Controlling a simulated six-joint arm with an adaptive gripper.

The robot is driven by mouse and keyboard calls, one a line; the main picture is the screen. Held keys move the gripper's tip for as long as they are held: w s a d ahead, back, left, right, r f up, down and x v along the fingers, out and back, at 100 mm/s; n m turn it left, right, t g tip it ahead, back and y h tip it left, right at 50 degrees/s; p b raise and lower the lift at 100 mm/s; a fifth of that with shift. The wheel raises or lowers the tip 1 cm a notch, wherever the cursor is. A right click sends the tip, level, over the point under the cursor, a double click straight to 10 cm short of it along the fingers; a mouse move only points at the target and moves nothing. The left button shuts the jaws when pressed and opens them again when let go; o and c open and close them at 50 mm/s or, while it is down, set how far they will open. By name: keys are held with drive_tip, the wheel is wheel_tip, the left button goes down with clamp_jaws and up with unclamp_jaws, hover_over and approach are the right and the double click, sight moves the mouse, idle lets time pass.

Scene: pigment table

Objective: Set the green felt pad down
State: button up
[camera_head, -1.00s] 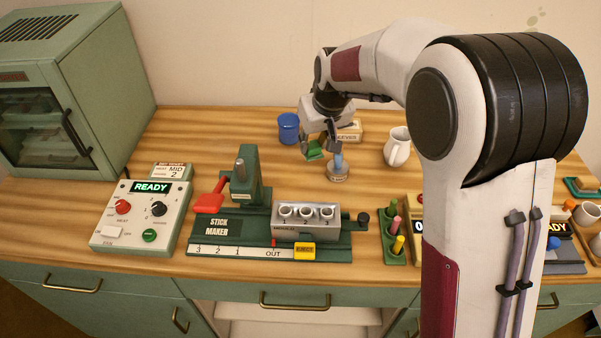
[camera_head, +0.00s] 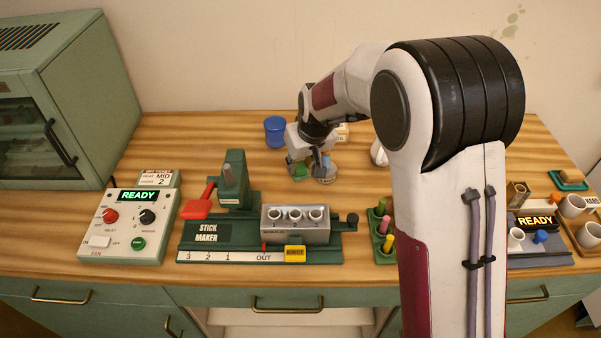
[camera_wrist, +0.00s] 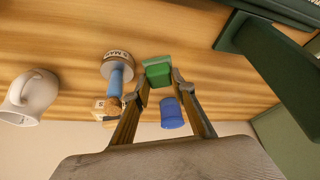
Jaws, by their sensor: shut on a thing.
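The green felt pad (camera_head: 299,173) is between the fingertips of my gripper (camera_head: 304,164), low over the wooden table behind the stick maker. In the wrist view the pad (camera_wrist: 157,73) shows as a small green block between the two fingertips (camera_wrist: 160,84). My gripper is shut on it. I cannot tell whether the pad's underside touches the table. A round, light labelled piece with a blue handle (camera_head: 325,173) stands just right of the pad, close to the right finger.
A blue cup (camera_head: 275,131) stands behind my gripper, and a white mug (camera_wrist: 30,91) is to its right, partly hidden by my arm. The stick maker (camera_head: 210,234) is in front. Bare tabletop (camera_head: 190,150) lies left of the pad.

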sight(302, 170)
drive_tip(key=shift+f, duration=1.85)
drive_tip(key=shift+f, duration=0.15)
drive_tip(key=o, duration=0.9)
drive_tip(key=v, duration=1.2)
